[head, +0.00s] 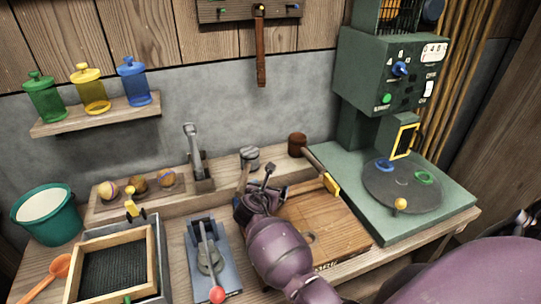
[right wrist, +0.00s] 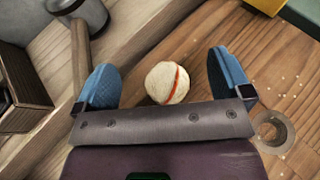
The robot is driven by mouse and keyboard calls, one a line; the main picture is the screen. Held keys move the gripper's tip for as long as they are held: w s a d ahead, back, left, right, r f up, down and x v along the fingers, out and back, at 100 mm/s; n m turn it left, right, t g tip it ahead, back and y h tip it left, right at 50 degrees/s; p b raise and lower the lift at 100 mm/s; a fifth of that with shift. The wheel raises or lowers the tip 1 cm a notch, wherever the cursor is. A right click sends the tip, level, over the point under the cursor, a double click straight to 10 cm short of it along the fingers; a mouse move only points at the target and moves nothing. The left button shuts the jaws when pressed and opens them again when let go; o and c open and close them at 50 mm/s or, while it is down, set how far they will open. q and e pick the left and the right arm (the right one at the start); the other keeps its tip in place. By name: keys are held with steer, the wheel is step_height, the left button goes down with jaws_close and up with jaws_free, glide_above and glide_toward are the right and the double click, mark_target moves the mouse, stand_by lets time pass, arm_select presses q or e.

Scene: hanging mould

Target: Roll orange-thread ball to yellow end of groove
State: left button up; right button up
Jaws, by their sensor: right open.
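A pale ball with an orange-red thread (right wrist: 167,82) lies on the wood between the spread fingers of my right gripper (right wrist: 161,80) in the right wrist view. Gaps show on both sides of the ball, and the blue finger pads do not touch it. In the head view my right gripper (head: 264,190) is over the left edge of a wooden board (head: 338,226), and it hides the ball. A yellow block (head: 331,184) stands at the board's back right; yellow also shows at the top right of the wrist view (right wrist: 264,5). I cannot make out a groove clearly. My left gripper is not in view.
A grey can (head: 249,158) and a brown cup (head: 297,144) stand behind the board. A green machine (head: 386,80) is at the right. A red-knobbed lever plate (head: 209,262) and a wood-framed tray (head: 155,262) are at the left. Balls (head: 138,184) rest on a ledge.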

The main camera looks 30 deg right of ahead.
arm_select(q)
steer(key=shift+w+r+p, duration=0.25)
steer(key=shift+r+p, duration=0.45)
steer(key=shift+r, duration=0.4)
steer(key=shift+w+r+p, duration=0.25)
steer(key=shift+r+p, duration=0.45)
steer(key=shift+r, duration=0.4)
arm_select(e)
step_height(320, 180, up, 13)
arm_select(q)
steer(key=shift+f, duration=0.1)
